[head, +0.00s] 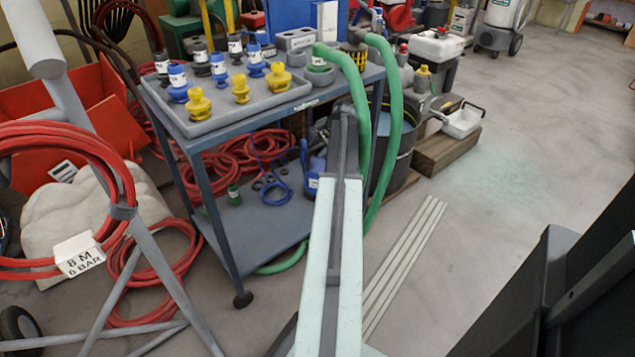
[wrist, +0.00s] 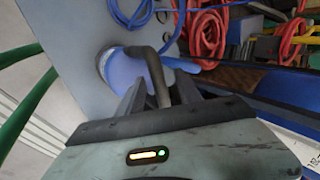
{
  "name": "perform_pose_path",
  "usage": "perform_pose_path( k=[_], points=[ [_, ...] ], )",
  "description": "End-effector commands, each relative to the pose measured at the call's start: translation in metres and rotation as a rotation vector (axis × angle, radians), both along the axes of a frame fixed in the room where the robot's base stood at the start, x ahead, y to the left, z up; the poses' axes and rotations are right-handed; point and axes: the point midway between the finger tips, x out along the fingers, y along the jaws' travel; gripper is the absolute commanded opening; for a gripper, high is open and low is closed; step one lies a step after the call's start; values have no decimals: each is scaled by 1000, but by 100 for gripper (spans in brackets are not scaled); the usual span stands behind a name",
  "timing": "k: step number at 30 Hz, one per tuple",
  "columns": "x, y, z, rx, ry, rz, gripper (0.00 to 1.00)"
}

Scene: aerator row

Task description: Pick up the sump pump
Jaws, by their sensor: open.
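The sump pump (head: 314,167) is a blue body on the lower shelf of the grey cart, partly hidden by my arm in the head view. In the wrist view the pump (wrist: 122,70) shows a rounded blue body and a dark curved handle. My gripper (wrist: 158,92) is open, with its two dark fingers either side of the lower part of that handle. I cannot tell whether either finger touches it. In the head view my gripper is hidden behind my arm.
The cart's top tray (head: 215,112) holds yellow and blue fittings. A green hose (head: 392,130) hangs down beside my arm. Red hose (head: 245,165) and blue cord (head: 272,180) lie on the lower shelf. The floor (head: 500,190) to the right is largely clear.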

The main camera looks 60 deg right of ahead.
Motion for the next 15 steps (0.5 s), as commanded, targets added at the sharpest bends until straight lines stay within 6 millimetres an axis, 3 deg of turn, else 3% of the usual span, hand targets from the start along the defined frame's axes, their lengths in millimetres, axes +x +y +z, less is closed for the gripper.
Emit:
perform_pose_path(
  k=[2,6,15],
  points=[
    [0,0,1,0,0,0,38],
    [-1,0,2,1,0,-1,0],
    [-1,0,2,-1,-1,-1,0]
  ],
)
